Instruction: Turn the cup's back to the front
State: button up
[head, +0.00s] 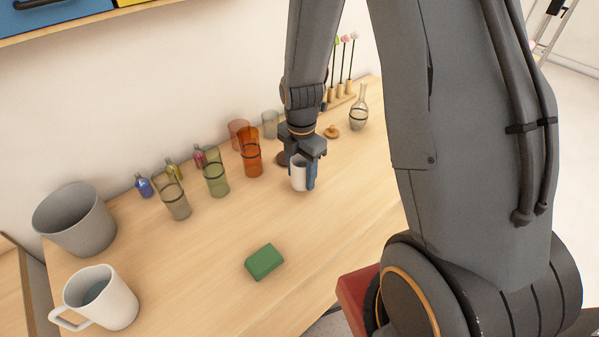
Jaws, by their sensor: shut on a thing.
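A small cup (298,176), white on its left and blue on its right, stands upright at or just above the table towards the back. My gripper (303,158) points down over it and is shut on it. The gripper hides the cup's top. I cannot tell whether the cup touches the table. A larger white mug (107,300) with a handle on its left stands at the table's front left, away from my gripper.
Tinted glasses, including an orange one (251,158) and a green one (215,179), stand left of my gripper. A glass carafe (359,108) stands to the right. A grey pot (75,222) is at left. A green block (264,262) lies in the clearer front area.

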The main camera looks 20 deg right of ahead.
jog(key=m+b, duration=0.1)
jog(key=m, duration=0.3)
jog(key=shift+w+m, duration=0.1)
jog(key=shift+m, duration=0.3)
jog(key=m+b, duration=0.2)
jog(key=m, duration=0.2)
jog(key=shift+m, duration=0.4)
jog(key=m+b, duration=0.2)
jog(key=m, duration=0.2)
jog(key=shift+w+m, duration=0.1)
jog(key=shift+m, duration=0.3)
jog(key=m+b, duration=0.2)
jog(key=m, duration=0.2)
jog(key=shift+d+f+m, duration=0.1)
jog(key=shift+m, duration=0.9)
jog(key=shift+r+m+p, duration=0.2)
jog(key=shift+m+p, duration=0.3)
jog(key=shift+m, duration=0.1)
jog(key=m+p, duration=0.2)
jog(key=m, duration=0.2)
jog(key=shift+d+m, duration=0.1)
jog(key=shift+m, duration=0.3)
jog(key=m+p, duration=0.2)
jog(key=m, duration=0.5)
jog(key=shift+f, duration=0.9)
